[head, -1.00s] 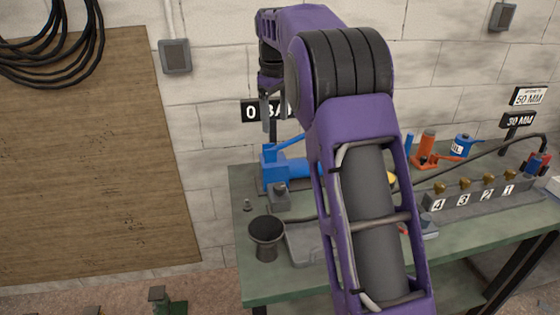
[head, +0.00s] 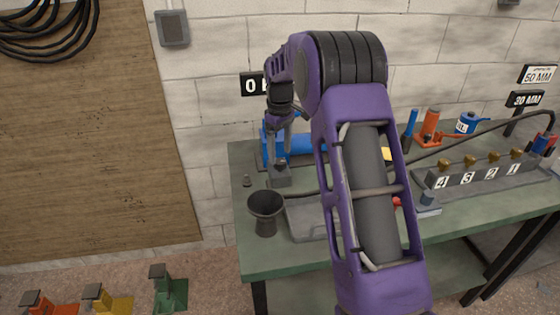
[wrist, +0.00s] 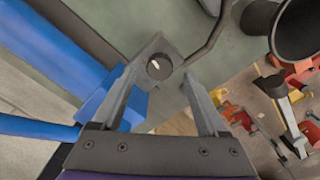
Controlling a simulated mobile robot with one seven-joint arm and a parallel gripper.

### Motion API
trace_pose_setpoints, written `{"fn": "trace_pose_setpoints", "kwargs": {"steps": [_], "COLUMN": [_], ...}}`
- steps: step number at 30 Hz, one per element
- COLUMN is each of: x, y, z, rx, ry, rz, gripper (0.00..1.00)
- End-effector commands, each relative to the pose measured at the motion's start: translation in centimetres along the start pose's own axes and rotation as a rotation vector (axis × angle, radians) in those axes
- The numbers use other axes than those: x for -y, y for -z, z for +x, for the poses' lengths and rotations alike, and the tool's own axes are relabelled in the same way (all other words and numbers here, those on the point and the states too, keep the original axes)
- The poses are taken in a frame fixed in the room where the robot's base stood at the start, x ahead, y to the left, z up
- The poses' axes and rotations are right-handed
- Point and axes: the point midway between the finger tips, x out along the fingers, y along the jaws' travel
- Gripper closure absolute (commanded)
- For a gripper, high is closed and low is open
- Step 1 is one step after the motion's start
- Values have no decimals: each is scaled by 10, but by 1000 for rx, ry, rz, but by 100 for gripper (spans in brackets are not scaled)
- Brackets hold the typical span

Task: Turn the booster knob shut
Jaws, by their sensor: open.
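The knob (wrist: 159,66) is a dark round cap with a white mark, on top of a small grey block (wrist: 146,49), which also stands at the bench's left in the head view (head: 281,178). A blue cylinder unit (head: 310,143) lies just behind the block. My gripper (head: 280,158) points down above the block. In the wrist view my gripper (wrist: 160,78) is open, with the knob showing between and slightly beyond its fingertips. I see no finger touching the knob. The knob itself is hard to make out in the head view.
A dark funnel-shaped cup (head: 266,210) stands close in front of the block. Coloured jacks (head: 170,290) stand on the floor.

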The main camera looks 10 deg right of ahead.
Motion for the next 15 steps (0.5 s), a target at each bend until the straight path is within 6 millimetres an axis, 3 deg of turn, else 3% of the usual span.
{"fn": "trace_pose_setpoints", "kwargs": {"steps": [6, 15], "x": [0, 0], "y": [0, 0], "z": [26, 31], "rx": [1, 0], "ry": [0, -1], "rz": [0, 0], "gripper": [24, 24]}}
